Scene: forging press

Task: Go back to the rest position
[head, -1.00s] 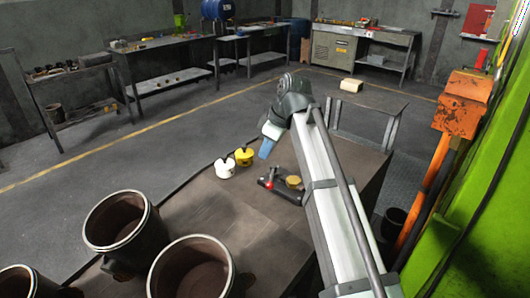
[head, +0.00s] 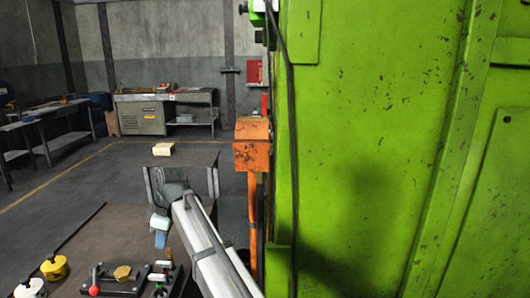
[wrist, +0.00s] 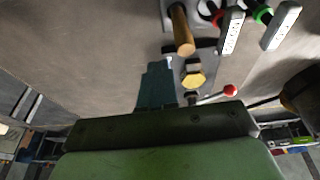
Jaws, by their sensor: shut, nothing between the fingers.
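My gripper (head: 160,239) shows in the head view as a small blue finger tip at the end of my white and grey arm, above the dark bench (head: 102,221). In the wrist view its blue-green fingers (wrist: 155,86) are together and empty. Below it on the bench is a dark fixture plate with a brass hex piece (head: 122,273), also in the wrist view (wrist: 193,78), and a red ball knob (head: 94,290). The fingers look apart from these parts, though the height gap is hard to judge. No rest position marker shows.
The large green press (head: 370,150) fills the right side, with an orange post unit (head: 252,145) beside my arm. A yellow pot (head: 54,268) and a white pot (head: 30,288) stand at the lower left. A small table (head: 190,160) holds a pale block (head: 163,149).

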